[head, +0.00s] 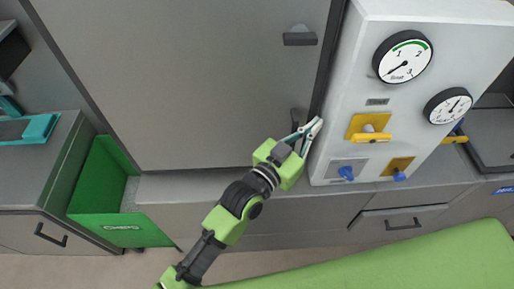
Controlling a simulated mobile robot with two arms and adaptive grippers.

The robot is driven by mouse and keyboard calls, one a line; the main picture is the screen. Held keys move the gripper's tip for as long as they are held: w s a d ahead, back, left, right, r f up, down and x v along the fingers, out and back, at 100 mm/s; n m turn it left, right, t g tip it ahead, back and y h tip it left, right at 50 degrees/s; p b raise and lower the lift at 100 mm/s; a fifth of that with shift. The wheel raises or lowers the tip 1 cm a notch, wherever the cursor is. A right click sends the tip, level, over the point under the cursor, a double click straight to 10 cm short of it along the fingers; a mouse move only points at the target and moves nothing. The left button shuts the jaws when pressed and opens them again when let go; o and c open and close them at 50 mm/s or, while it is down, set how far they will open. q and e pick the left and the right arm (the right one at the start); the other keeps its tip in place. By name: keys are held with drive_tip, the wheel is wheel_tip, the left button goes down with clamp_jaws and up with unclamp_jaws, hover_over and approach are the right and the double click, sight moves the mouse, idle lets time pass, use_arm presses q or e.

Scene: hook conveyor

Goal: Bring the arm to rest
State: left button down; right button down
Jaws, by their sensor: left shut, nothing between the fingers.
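My left arm comes up from the bottom of the head view, green and black. My left gripper (315,124) is shut and empty. Its fingertips are beside the left edge of the white panel box (340,110), close to the dark gap next to the grey door (190,70). I cannot tell whether they touch the box. My right gripper is not in view.
The panel box carries two round gauges (402,57), yellow valve handles (371,137) and blue knobs (346,173). A green bin (110,215) stands at the left, beside a grey cabinet (35,180). Cabinet drawers (395,222) run below the box.

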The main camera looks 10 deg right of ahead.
use_arm(q)
drive_tip(key=v, duration=1.1)
drive_tip(key=shift+f, duration=0.25)
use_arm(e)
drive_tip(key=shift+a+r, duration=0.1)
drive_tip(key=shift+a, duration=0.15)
